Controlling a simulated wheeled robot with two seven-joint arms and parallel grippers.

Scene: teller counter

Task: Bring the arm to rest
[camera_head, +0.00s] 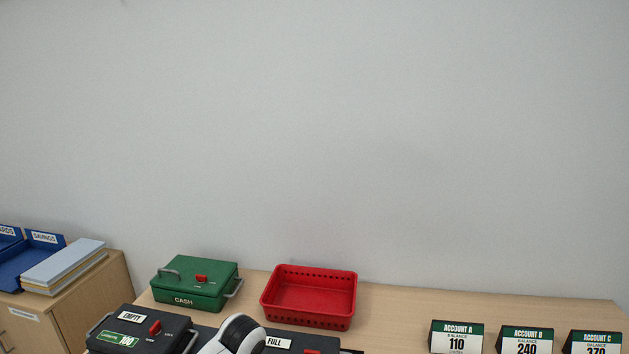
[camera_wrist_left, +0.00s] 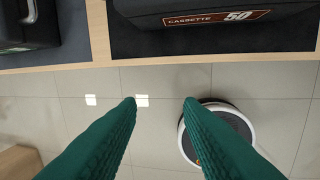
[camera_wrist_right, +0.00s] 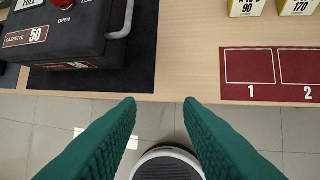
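My left gripper (camera_wrist_left: 160,101) shows in the left wrist view with its two green fingers well apart and nothing between them. It hangs over the floor, just off the counter's front edge. My right gripper (camera_wrist_right: 159,101) shows in the right wrist view, also with its fingers apart and empty, over the floor in front of the counter edge. Neither gripper's fingers show in the head view; a white and black arm part of mine (camera_head: 240,334) rises at its bottom edge.
The black 50 cassette (camera_wrist_right: 75,40) stands on a dark mat near the counter edge (camera_wrist_right: 185,97). A green cash box (camera_head: 195,283), a red basket (camera_head: 309,296), the empty 100 cassette (camera_head: 140,330) and account signs (camera_head: 457,337) stand on the counter. A red numbered mat (camera_wrist_right: 270,94) lies right.

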